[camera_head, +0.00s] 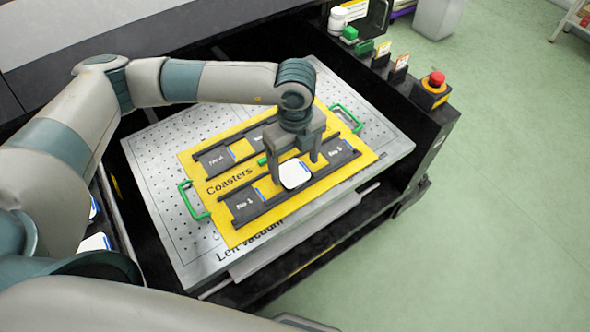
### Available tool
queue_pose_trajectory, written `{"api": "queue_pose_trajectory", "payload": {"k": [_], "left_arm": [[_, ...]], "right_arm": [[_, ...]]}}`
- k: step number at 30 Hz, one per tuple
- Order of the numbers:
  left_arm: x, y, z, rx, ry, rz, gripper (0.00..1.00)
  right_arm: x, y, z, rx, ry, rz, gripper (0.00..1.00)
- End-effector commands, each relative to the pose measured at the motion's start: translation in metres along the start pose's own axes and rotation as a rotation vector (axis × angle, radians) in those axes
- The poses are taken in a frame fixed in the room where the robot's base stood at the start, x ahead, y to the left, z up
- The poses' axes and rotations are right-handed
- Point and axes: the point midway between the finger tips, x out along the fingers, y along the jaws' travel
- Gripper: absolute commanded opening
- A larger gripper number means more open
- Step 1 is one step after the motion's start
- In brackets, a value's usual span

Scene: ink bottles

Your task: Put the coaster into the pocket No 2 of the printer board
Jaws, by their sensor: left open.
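The yellow printer board (236,236), marked "Coasters", lies on a perforated metal bed (160,150). It has two dark rows of pockets. A white coaster with a blue edge (295,174) lies at the middle pocket of the near row, between the pocket that seems marked No 1 (245,205) and the one at the right end (337,151). The middle pocket's label is hidden. I cannot tell whether the coaster sits fully flat in it. My left gripper (296,168) points down over the coaster, open, one finger on each side. My right gripper is out of view.
Green handles (193,200) stand at the board's left and far right ends (347,118). More white coasters (96,243) lie at lower left, partly behind my arm. A red emergency button (437,78) and small bottles are at the back right. Green floor is clear at right.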

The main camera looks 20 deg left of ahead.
Motion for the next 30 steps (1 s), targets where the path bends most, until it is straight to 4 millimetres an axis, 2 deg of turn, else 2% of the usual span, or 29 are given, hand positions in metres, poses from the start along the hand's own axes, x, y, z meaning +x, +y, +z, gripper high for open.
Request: {"api": "queue_pose_trajectory", "payload": {"k": [1,6,15,21,30], "left_arm": [[-0.006,-0.001,0.000,0.001,0.000,-0.004,0.76],[-0.037,-0.001,0.000,0.002,-0.001,-0.005,0.76],[-0.081,-0.001,0.000,0.001,0.000,-0.002,0.76],[-0.090,0.000,0.000,0.001,0.001,0.000,0.76],[-0.091,0.000,0.000,0.001,0.001,0.000,0.76]], "right_arm": [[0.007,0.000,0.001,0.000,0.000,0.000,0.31],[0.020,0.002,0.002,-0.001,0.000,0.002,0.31],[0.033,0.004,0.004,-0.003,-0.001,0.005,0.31],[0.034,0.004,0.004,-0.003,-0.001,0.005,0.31],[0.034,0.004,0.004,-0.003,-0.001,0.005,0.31]]}}
